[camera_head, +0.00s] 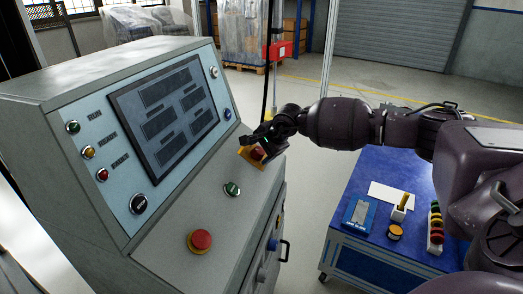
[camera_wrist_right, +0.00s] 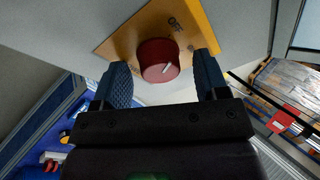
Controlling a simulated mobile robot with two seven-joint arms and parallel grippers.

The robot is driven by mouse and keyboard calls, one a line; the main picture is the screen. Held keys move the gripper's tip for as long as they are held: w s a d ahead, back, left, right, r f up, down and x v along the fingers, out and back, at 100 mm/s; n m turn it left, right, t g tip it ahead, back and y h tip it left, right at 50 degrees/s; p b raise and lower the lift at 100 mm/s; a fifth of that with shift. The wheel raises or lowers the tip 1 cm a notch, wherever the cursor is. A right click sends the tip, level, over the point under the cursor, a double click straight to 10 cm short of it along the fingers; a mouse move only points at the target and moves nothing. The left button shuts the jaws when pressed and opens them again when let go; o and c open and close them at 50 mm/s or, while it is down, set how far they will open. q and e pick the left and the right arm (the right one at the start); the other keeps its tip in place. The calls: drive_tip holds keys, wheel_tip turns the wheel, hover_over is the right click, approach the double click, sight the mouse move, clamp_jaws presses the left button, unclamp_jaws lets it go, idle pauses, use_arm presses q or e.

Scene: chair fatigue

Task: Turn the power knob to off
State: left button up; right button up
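The power knob (camera_wrist_right: 158,60) is a red round knob on a yellow plate (camera_wrist_right: 122,38) marked "OFF". A short white line shows on its face, and a second label beside it is too small to read. In the head view the yellow plate (camera_head: 244,152) sits on the console's sloped panel, with the red knob (camera_head: 257,153) partly hidden by my gripper. My right gripper (camera_head: 264,141) is over it. In the right wrist view its fingers (camera_wrist_right: 162,65) are open, one on each side of the knob, with gaps showing. My left gripper is not in view.
The grey console (camera_head: 160,235) also carries a dark screen (camera_head: 165,115), a green button (camera_head: 232,189), a red emergency button (camera_head: 200,241) and a black knob (camera_head: 138,204). A blue cart (camera_head: 350,255) with small items stands at the right, with floor between.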

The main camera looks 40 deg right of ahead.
drive_tip(key=shift+s+r, duration=0.1)
drive_tip(key=shift+r, duration=0.15)
drive_tip(key=p+v, duration=0.2)
drive_tip(key=v, duration=0.8)
drive_tip(key=shift+s+r, duration=0.1)
